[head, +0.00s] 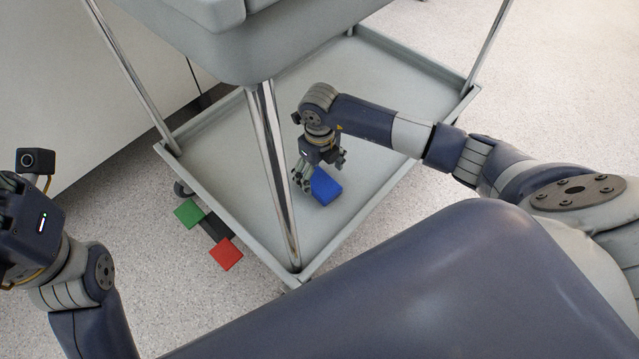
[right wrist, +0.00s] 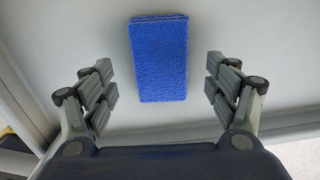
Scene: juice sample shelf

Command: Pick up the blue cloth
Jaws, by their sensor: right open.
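The blue cloth (head: 325,187) is a folded rectangular block lying on the grey lower shelf of the cart (head: 350,70). In the right wrist view the cloth (right wrist: 159,57) lies ahead, centred between the fingers and apart from both. My right gripper (head: 318,180) is just above the shelf beside the cloth and partly overlaps it in the head view. Its two fingers are spread wide in the right wrist view (right wrist: 168,90), with nothing between the tips but the cloth beyond. My left arm is at the left edge of the head view; its fingers are out of frame.
Chrome posts (head: 275,170) rise from the shelf, one close left of my right gripper. The upper tray (head: 215,40) hangs above. The shelf has a raised rim. Green (head: 188,212) and red (head: 226,255) squares with a dark piece show beyond the shelf's left edge.

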